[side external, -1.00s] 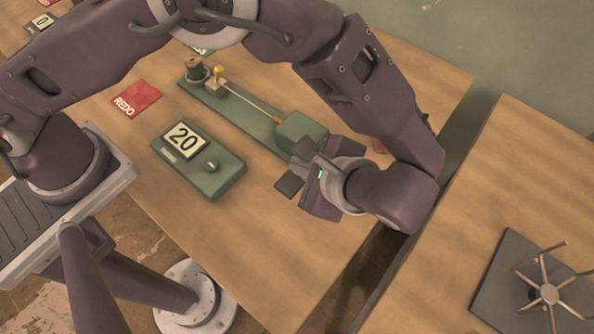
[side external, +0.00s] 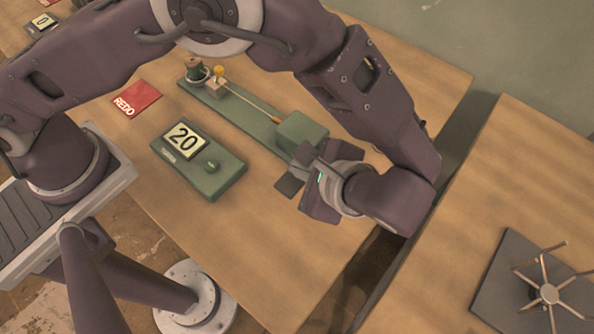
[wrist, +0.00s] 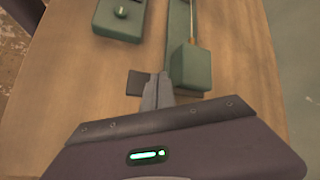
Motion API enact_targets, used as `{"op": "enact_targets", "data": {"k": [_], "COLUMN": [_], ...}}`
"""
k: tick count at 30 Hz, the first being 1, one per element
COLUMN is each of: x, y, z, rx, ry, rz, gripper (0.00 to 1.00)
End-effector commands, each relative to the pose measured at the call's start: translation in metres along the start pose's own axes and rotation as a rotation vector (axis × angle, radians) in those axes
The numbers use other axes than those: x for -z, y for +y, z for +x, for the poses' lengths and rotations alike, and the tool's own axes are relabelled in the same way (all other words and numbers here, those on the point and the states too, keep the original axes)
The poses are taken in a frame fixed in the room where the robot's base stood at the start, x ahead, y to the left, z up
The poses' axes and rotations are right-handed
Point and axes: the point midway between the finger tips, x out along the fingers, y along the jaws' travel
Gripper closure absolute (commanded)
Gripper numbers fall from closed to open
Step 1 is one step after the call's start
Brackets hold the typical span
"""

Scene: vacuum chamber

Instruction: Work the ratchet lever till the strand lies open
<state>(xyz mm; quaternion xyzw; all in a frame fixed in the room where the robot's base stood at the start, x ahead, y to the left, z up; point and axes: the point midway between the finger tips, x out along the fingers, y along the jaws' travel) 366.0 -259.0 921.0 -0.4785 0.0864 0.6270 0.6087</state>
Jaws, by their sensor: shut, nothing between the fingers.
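A long green base (side external: 232,106) lies on the table, with a green block (side external: 302,133) at its near right end. A thin pale strand (side external: 252,103) runs straight from a small block with a yellow knob (side external: 219,72) to an orange piece by the green block. My gripper (wrist: 157,90) is shut and empty, just on the near side of the green block (wrist: 190,68). A dark flat plate (side external: 289,185) lies beside my fingers and also shows in the wrist view (wrist: 135,83); whether it is the ratchet lever I cannot tell.
A green box (side external: 200,165) with a display reading 20 stands left of the base. A red REDO card (side external: 137,98) lies farther left. A grey plate with a spoked wheel (side external: 549,293) is on the other table, across a gap. Bare table surrounds the box.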

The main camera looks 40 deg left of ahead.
Motion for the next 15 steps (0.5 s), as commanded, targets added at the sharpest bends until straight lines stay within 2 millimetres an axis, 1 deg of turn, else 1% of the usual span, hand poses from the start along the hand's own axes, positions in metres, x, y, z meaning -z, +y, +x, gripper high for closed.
{"op": "enact_targets", "data": {"k": [15], "x": [0.0034], "y": [0.0032], "z": [0.0045], "rx": [0.000], "ry": [0.000], "rz": [0.000], "gripper": [1.00]}}
